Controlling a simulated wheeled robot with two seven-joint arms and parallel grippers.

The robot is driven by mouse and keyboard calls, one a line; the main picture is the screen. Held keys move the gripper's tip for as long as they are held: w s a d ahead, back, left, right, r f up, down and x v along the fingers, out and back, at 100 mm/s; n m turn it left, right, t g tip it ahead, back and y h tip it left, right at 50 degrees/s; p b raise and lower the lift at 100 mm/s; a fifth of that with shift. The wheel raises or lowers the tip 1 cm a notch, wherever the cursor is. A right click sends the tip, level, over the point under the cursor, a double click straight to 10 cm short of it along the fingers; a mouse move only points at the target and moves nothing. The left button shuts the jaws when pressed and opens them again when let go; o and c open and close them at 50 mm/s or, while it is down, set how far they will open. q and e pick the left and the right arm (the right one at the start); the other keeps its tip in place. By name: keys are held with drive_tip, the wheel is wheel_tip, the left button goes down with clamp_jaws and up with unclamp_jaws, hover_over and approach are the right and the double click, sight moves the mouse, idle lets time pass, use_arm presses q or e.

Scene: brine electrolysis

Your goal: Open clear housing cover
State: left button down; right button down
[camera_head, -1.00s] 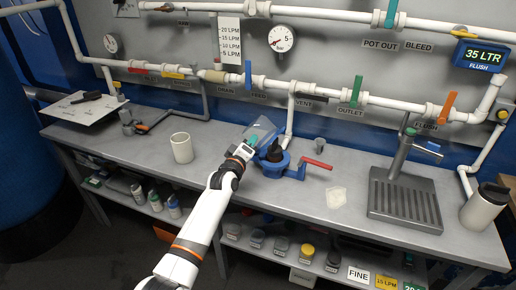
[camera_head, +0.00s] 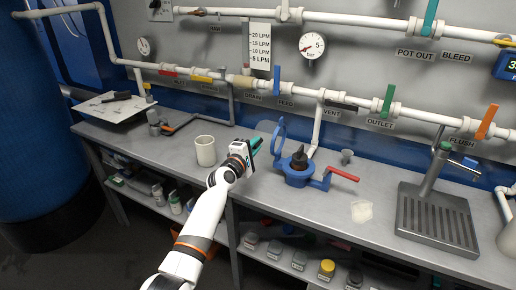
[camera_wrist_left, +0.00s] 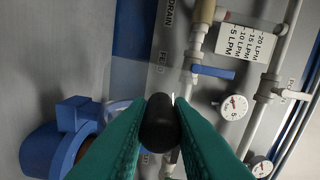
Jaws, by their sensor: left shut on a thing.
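The blue housing (camera_head: 298,176) sits on the grey bench with a black pointed part (camera_head: 299,157) in its middle. A blue ring (camera_head: 280,133) stands upright at its back left. A faint clear panel beside that ring looks like the raised cover; its outline is hard to make out. My left gripper (camera_head: 256,146) is left of the housing, above the bench. In the left wrist view its teal fingers are shut on a black rounded knob (camera_wrist_left: 159,125). Part of the blue housing (camera_wrist_left: 58,150) shows at lower left there. My right gripper is out of view.
A beige cup (camera_head: 205,151) stands left of my gripper. A red-handled lever (camera_head: 343,174) reaches right from the housing. Pipes with coloured valve handles run along the wall behind. A drain tray (camera_head: 438,220) with a tap is at right.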

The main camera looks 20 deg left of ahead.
use_arm(q)
drive_tip(key=shift+a+f, duration=0.1)
drive_tip(key=shift+a, duration=0.1)
idle(0.3)
drive_tip(key=c, duration=1.3)
unclamp_jaws()
drive_tip(key=shift+s, duration=0.1)
drive_tip(key=s, duration=1.1)
drive_tip(key=shift+s+a+p, duration=0.2)
drive_tip(key=shift+s+p, duration=0.1)
drive_tip(key=shift+s, duration=0.1)
